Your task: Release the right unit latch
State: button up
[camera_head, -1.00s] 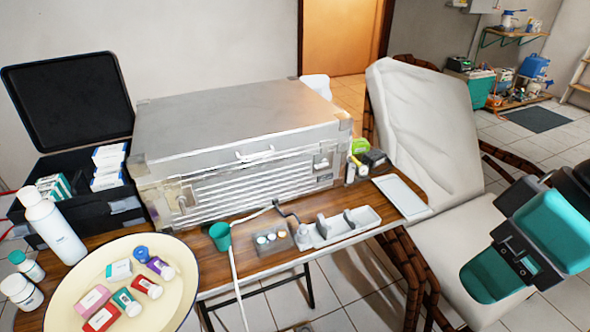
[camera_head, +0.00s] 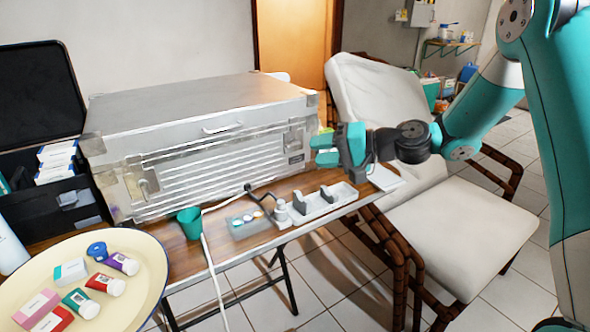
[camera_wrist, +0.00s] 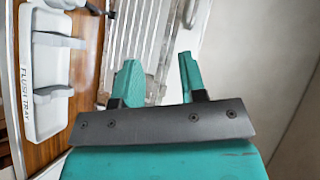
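The unit is a large silver metal case (camera_head: 205,110) with a ribbed front, standing on the wooden table. Its right latch (camera_head: 295,138) is a small metal piece near the front's upper right corner. The left latch (camera_head: 143,186) is near the front's left end; how either latch sits is too small to tell. My gripper (camera_head: 322,145), with teal fingers, is just right of the right latch, at about its height. In the wrist view my gripper (camera_wrist: 158,62) has its fingers spread, with the case front (camera_wrist: 140,30) beyond them and nothing clearly held. Contact with the latch cannot be told.
A round cream tray (camera_head: 150,275) is front left. A white reclining chair (camera_head: 440,215) stands at the right.

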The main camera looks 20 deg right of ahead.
jog(key=w+d+f+m+t+h+b, duration=0.1)
jog(key=w+d+f+m+t, duration=0.2)
jog(key=d+f, duration=0.15)
jog(key=w+d+f+m+t+b, duration=0.1)
jog(key=w+d+f+m+t, duration=0.15)
jog(key=d, duration=0.35)
jog(key=p, duration=0.7)
send_near(294, 146)
jog(key=shift+m, duration=0.35)
jog(key=x, duration=0.9)
jog(key=shift+a, duration=0.15)
jog(key=c, duration=0.7)
